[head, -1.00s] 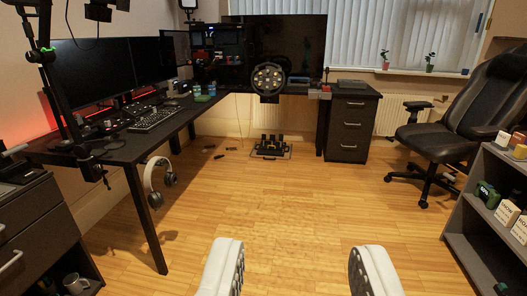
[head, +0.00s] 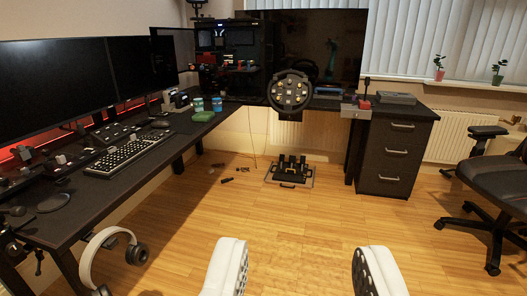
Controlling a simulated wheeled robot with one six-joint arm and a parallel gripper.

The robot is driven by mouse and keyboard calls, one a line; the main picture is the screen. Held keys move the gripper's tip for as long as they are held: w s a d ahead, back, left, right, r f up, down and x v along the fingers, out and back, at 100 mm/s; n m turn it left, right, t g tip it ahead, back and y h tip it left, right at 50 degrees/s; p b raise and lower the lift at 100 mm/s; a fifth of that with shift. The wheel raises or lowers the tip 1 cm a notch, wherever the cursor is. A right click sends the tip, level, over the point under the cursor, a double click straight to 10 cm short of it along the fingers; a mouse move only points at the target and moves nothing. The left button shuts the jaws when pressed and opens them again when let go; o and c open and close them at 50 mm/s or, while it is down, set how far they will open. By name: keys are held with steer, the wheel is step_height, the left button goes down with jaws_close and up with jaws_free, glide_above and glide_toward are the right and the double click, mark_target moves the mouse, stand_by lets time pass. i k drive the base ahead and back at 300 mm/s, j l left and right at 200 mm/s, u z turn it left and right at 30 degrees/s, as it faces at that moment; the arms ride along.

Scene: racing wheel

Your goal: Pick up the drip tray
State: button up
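I cannot pick out the drip tray with certainty. A flat, pale-edged base (head: 305,182) with black pedals (head: 290,165) on it lies on the floor under the far desk; I cannot tell whether the base is a tray. My gripper (head: 303,268) is open and empty at the bottom of the head view, its two white fingers wide apart above the wooden floor. It is well short of the pedals and touches nothing I can see.
A black desk (head: 70,220) with monitors and a keyboard (head: 130,153) runs along the left; headphones (head: 112,255) hang at its edge. A steering wheel (head: 289,92) faces me at the back. A drawer cabinet (head: 397,152) and office chair (head: 495,185) stand right. The middle floor is clear.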

mark_target(202, 116)
steer(key=i+l+u, duration=0.1)
steer(key=i+u, duration=0.15)
steer(key=i, duration=1.45)
steer(key=i+j, duration=0.3)
steer(key=i, duration=0.2)
steer(key=i+j, duration=0.3)
steer(key=i, duration=0.2)
steer(key=i+j, duration=0.3)
steer(key=i, duration=0.2)
steer(key=i+j, duration=0.35)
steer(key=j, duration=0.15)
